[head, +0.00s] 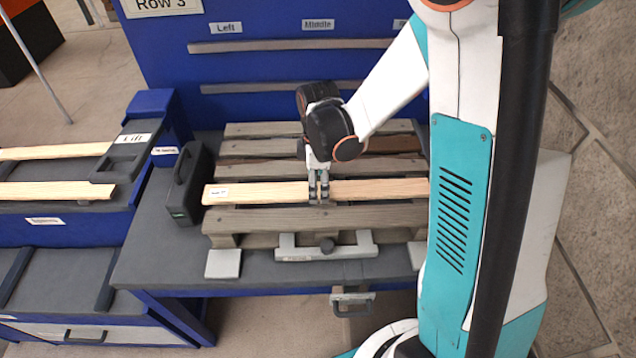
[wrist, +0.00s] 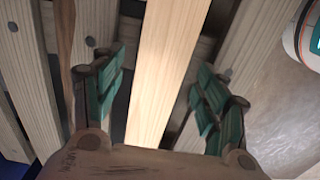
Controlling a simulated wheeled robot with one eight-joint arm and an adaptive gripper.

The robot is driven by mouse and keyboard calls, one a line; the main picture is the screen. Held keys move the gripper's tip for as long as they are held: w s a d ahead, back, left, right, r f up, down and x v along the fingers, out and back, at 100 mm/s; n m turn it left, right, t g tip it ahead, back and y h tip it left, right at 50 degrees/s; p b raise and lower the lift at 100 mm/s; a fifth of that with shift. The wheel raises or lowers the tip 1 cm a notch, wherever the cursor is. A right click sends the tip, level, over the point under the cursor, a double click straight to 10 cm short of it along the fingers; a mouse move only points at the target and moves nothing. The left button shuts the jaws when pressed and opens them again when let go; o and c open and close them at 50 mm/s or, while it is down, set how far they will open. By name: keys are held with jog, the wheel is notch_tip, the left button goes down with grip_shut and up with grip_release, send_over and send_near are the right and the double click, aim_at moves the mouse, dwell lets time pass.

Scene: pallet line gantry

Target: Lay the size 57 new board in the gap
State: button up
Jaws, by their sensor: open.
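A pale new board (head: 260,192) lies lengthwise across the grey-brown pallet (head: 265,220), between its front slat and the slats behind. A small label sits near its left end, too small to read. I cannot tell whether it rests fully down in the gap. My gripper (head: 319,190) points down at the board's middle. In the wrist view, the gripper (wrist: 160,95) is open, with one green-padded finger on each side of the pale board (wrist: 165,70). Gaps show between the fingers and the board. My arm hides the board's right end in the head view.
A grey clamp-like bar (head: 327,246) stands at the pallet's front edge. A black case (head: 188,182) stands left of the pallet on the grey bench (head: 150,255). More pale boards (head: 55,191) lie on the blue rack at left. A blue panel (head: 270,65) with rails rises behind.

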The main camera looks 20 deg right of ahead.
aim_at(318, 189)
notch_tip(318, 189, up, 11)
jog(key=p, duration=0.3)
jog(key=s+r+m+t, duration=0.7)
jog(key=s+r+m, duration=0.5)
jog(key=s+m, duration=0.2)
jog(key=shift+s, duration=0.55)
jog(key=shift+f+b, duration=0.8)
jog(key=shift+b, duration=0.1)
